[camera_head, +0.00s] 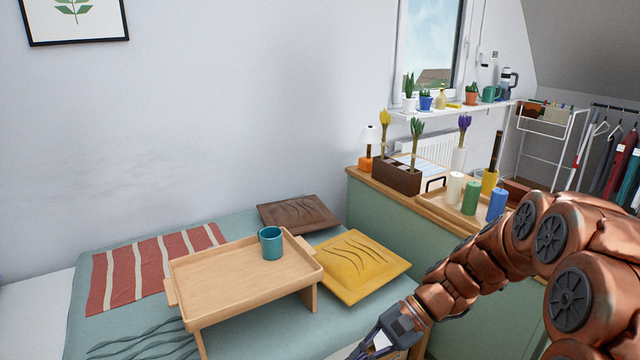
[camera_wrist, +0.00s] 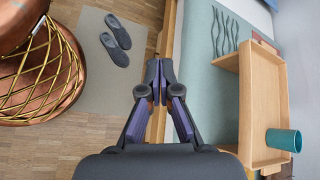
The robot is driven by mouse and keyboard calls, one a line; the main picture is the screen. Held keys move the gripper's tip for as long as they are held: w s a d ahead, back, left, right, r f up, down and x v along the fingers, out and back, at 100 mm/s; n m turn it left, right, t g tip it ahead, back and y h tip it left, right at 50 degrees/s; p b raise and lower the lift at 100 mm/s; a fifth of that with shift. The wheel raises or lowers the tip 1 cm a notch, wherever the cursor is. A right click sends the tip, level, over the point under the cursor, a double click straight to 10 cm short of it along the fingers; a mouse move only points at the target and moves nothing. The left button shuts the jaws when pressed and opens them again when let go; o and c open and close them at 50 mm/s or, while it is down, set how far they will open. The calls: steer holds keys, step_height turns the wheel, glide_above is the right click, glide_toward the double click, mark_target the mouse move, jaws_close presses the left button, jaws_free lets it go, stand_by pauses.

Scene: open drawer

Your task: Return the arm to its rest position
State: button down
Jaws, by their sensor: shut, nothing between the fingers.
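My copper-coloured arm reaches in from the right in the head view. My gripper (camera_head: 380,345) is at the bottom edge there, partly cut off, beside the near edge of the bed. In the wrist view my gripper (camera_wrist: 160,84) is shut, its fingertips together with nothing between them. It hangs over the wooden bed edge (camera_wrist: 168,40), with the floor to its left and the bed to its right. No drawer can be made out clearly in either view.
A wooden bed tray (camera_head: 215,285) with a teal mug (camera_head: 270,243) stands on the bed near a yellow cushion (camera_head: 362,265) and a brown cushion (camera_head: 298,214). A green cabinet (camera_head: 385,225) stands right. Slippers (camera_wrist: 115,42) lie on a floor mat (camera_wrist: 100,80).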

steer(key=s+d+r+n+t+h+p, duration=0.1)
steer(key=s+d+r+n+h+p, duration=0.2)
steer(key=s+d+r+h+p, duration=0.2)
steer(key=s+d+r+n+h+p, duration=0.4)
steer(key=s+r+p, duration=0.5)
steer(key=s+r, duration=0.4)
steer(key=s+d+h, duration=0.1)
steer(key=s+d, duration=0.1)
steer(key=s, duration=0.1)
steer(key=shift+s+d+t+p, duration=0.2)
steer(key=shift+s+t+p, duration=0.15)
steer(key=shift+s+t, duration=0.05)
